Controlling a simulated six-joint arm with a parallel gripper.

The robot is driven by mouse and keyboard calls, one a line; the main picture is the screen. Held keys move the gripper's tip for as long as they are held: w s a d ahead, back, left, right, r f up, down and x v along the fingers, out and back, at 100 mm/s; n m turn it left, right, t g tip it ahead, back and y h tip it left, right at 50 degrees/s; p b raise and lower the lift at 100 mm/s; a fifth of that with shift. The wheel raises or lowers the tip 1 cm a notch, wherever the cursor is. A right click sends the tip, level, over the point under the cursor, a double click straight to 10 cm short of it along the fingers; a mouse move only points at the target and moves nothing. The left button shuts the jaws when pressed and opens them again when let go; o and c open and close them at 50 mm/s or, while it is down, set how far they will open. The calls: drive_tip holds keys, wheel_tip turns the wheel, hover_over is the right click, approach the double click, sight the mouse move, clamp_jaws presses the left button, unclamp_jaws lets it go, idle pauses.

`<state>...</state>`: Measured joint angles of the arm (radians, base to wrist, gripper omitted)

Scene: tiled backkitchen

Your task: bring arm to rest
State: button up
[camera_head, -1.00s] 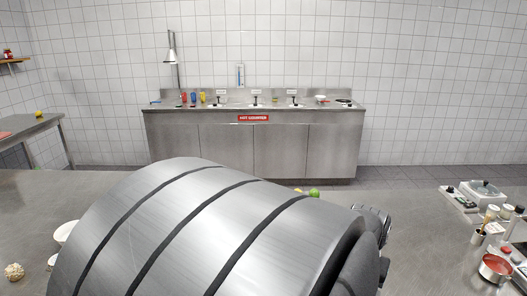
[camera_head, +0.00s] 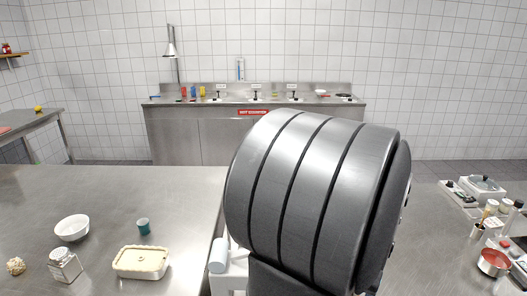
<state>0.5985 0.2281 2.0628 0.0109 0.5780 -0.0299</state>
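A large grey ribbed link of my own arm stands upright in the right middle of the head view and hides much of the counter behind it. My gripper cannot be made out; the arm link covers that part of the view. I cannot tell whether it holds anything.
On the steel counter (camera_head: 185,195) at left are a white bowl (camera_head: 72,228), a teal cup (camera_head: 144,226), a cream rectangular dish (camera_head: 141,262), a jar (camera_head: 64,266) and a cauliflower-like lump (camera_head: 16,265). A red-filled pot (camera_head: 494,262) and a scale (camera_head: 481,188) stand at right.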

drive_tip(key=r, duration=0.3)
drive_tip(key=shift+s+d+r, duration=0.1)
drive_tip(key=shift+s+d, duration=0.1)
drive_tip(key=shift+s, duration=0.1)
drive_tip(key=s+d+r, duration=0.5)
drive_tip(key=s+r, duration=0.2)
drive_tip(key=s, duration=0.3)
wheel_tip(320, 180, up, 10)
drive_tip(key=w+a+r+n+y, duration=0.1)
drive_tip(key=w+a+r+n, duration=0.1)
drive_tip(key=w, duration=0.8)
drive_tip(key=shift+w+a+n, duration=0.2)
drive_tip(key=shift+a+n, duration=0.5)
drive_tip(key=shift+a, duration=0.2)
drive_tip(key=shift+o, duration=0.2)
